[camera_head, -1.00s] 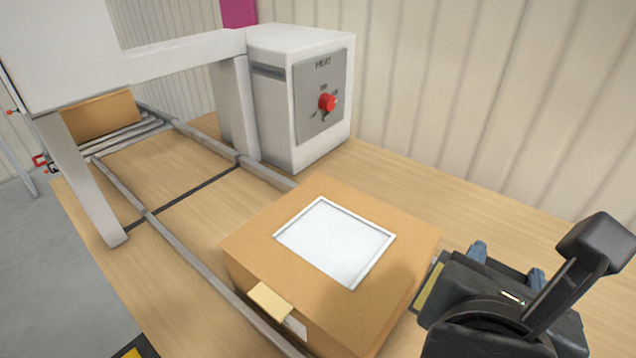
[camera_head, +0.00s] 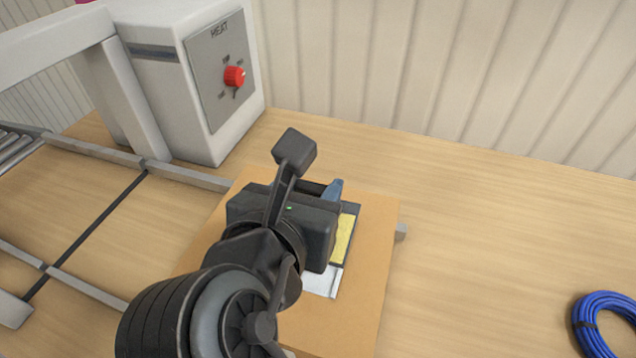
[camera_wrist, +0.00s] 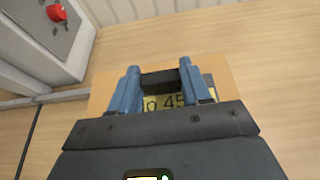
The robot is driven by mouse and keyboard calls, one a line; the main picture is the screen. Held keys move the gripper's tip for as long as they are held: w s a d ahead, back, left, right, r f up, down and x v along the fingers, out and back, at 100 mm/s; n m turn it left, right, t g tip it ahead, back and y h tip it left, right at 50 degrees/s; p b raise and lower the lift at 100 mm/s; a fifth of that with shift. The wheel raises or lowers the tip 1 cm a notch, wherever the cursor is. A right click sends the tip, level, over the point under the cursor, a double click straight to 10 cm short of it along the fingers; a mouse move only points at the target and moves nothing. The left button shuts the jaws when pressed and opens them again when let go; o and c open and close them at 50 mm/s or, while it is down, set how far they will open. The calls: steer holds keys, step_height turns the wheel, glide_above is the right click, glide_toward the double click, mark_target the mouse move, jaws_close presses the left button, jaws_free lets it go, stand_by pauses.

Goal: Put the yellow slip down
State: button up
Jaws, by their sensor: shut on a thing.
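The yellow slip (camera_head: 344,240) shows beside my gripper in the head view, with a dark edge around it. In the wrist view the slip (camera_wrist: 178,102) is between my blue fingers, with black print partly visible. My gripper (camera_wrist: 160,68) is shut on it, over a cardboard box (camera_head: 362,290). The box also shows in the wrist view (camera_wrist: 103,92). A white framed panel (camera_head: 322,282) on the box top is largely hidden by my gripper. I cannot tell whether the slip touches the box.
A white heater unit (camera_head: 180,90) with a red knob (camera_head: 234,77) stands at the upper left. Grey rails (camera_head: 85,290) run along the wooden table at the left. A coil of blue cable (camera_head: 603,325) lies at the lower right. The table right of the box is largely clear.

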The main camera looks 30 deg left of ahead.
steer(key=shift+s+a+f, duration=0.25)
steer(key=shift+a+f, duration=0.4)
steer(key=shift+a, duration=0.3)
steer(key=shift+f, duration=1.9)
steer(key=shift+f, duration=0.1)
steer(key=o, duration=1.1)
steer(key=shift+d, duration=0.1)
steer(key=shift+s+r, duration=0.2)
steer(key=shift+s, duration=0.05)
steer(key=v, duration=1.1)
steer(key=shift+s+d, duration=0.1)
steer(key=shift+s, duration=0.15)
